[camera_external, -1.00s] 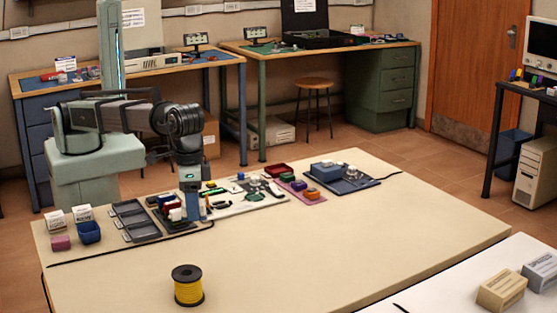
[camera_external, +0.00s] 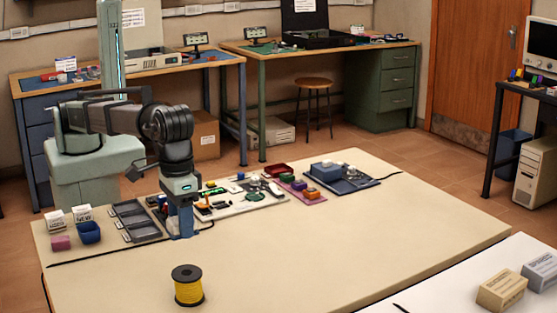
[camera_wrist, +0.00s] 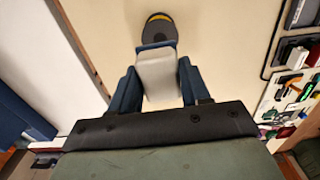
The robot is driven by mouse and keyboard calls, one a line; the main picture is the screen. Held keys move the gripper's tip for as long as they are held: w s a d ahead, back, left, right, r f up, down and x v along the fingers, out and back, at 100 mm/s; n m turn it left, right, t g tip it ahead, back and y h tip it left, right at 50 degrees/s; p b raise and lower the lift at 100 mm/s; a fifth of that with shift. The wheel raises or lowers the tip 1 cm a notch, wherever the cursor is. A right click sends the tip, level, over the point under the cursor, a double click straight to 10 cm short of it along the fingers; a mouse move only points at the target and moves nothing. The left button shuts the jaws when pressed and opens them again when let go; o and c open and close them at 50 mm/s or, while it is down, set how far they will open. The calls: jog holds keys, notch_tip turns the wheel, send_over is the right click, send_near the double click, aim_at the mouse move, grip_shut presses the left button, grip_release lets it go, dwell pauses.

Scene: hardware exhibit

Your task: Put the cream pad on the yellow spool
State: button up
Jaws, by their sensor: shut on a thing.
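The yellow spool (camera_external: 188,290) stands upright on the front part of the cream table, with a dark top flange. It also shows in the wrist view (camera_wrist: 158,27), partly hidden behind my gripper. My gripper (camera_wrist: 156,75) is shut on the cream pad (camera_wrist: 158,72), a pale block between its two blue fingers. In the external view my gripper (camera_external: 182,232) is low at the near edge of the row of parts, behind the spool and apart from it. The pad cannot be made out in the external view.
Grey trays (camera_external: 133,221), a blue bin (camera_external: 88,232) and a pink block (camera_external: 61,243) lie left of my gripper. A board of small parts (camera_external: 235,198) and a blue device (camera_external: 338,178) lie to its right. The table is clear around the spool.

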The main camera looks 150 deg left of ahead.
aim_at(187, 273)
jog(key=shift+f, duration=4.75)
jog(key=shift+f, duration=0.1)
jog(key=o, duration=1)
jog(key=shift+o, duration=0.2)
notch_tip(187, 273, up, 12)
jog(key=shift+r, duration=0.15)
jog(key=shift+a, duration=0.1)
